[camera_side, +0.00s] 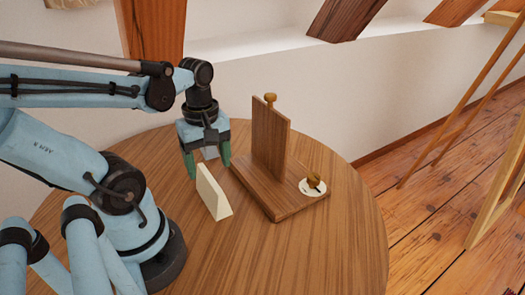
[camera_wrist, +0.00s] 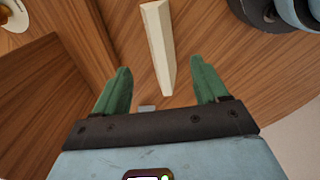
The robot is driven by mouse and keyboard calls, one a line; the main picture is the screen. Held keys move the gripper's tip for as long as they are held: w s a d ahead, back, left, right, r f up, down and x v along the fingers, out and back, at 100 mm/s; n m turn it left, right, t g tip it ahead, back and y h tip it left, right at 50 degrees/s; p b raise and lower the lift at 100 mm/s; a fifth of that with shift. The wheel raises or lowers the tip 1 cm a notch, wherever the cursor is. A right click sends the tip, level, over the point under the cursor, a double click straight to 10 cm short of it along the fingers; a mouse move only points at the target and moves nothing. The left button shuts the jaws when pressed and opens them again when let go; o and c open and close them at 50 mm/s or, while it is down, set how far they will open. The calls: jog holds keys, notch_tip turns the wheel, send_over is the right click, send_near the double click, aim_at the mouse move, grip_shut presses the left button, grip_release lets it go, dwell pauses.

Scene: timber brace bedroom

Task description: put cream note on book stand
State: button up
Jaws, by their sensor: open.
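The cream note (camera_side: 212,193) is a thin cream slab standing on edge on the round table, just left of the book stand. The book stand (camera_side: 268,150) is brown wood, with a flat base and an upright panel. My gripper (camera_side: 208,168) is open, with green fingers pointing down behind the note. In the wrist view, the note (camera_wrist: 158,45) lies ahead of the gap between the fingertips (camera_wrist: 160,72), and neither finger appears to touch it. Part of the book stand (camera_wrist: 42,100) fills the left of that view.
A white disc (camera_side: 307,187) with a brass-coloured knob sits on the right of the stand's base, and another knob (camera_side: 270,98) tops the panel. The front of the round table (camera_side: 270,262) is clear. A white wall and sloping timber braces (camera_side: 345,18) are behind.

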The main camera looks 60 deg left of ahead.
aim_at(211, 188)
jog(key=shift+s+a+f, duration=0.1)
jog(key=shift+f, duration=4.25)
jog(key=c, duration=1.2)
jog(key=shift+r, duration=0.25)
